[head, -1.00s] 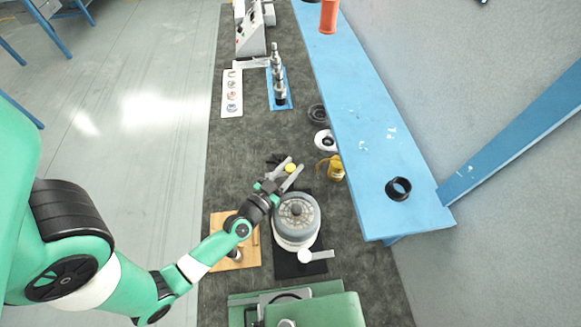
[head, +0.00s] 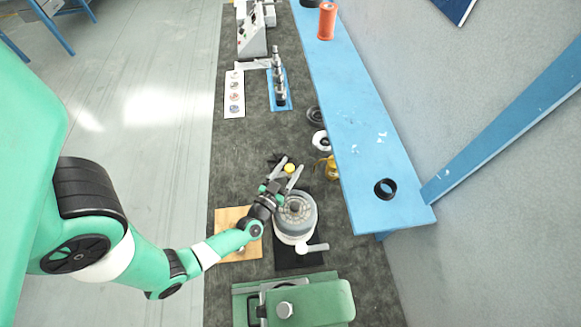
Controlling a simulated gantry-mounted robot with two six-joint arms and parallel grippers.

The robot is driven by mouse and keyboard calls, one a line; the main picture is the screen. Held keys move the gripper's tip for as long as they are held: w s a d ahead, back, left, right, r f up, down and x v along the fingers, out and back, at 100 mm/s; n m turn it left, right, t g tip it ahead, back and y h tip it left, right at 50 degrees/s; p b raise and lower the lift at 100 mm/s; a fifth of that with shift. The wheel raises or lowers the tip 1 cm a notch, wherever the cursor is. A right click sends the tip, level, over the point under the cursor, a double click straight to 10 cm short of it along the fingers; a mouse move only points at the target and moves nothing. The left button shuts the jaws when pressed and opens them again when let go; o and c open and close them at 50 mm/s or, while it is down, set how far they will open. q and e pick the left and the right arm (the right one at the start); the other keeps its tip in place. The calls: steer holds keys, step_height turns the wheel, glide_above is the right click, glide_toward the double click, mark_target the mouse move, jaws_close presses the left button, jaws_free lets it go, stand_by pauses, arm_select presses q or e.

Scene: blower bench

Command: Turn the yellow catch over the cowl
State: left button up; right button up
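The yellow catch (head: 289,168) shows as a small round yellow spot just beyond the blower. The blower's grey round cowl (head: 296,209) sits on a white body on a dark mat. My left gripper (head: 292,166) reaches over the far left side of the blower. Its two grey fingers are apart, one on each side of the yellow catch in this view. I cannot tell whether they touch it. The gripper and wrist hide part of the cowl's left edge. My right gripper is not in view.
A white handle (head: 312,248) sticks out at the blower's near side. A yellow bottle-like item (head: 331,170) stands close to the right. A wooden board (head: 230,222) lies to the left, a green machine (head: 325,303) nearer. A blue shelf (head: 350,115) runs along the right.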

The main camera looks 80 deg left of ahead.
arm_select(q)
steer(key=shift+o, duration=0.4)
steer(key=shift+s+d, duration=0.2)
steer(key=p+v, duration=0.2)
steer(key=v, duration=0.7)
steer(key=shift+d+r, duration=0.1)
steer(key=shift+d, duration=0.2)
steer(key=shift+s+d, duration=0.4)
steer(key=shift+s, duration=0.35)
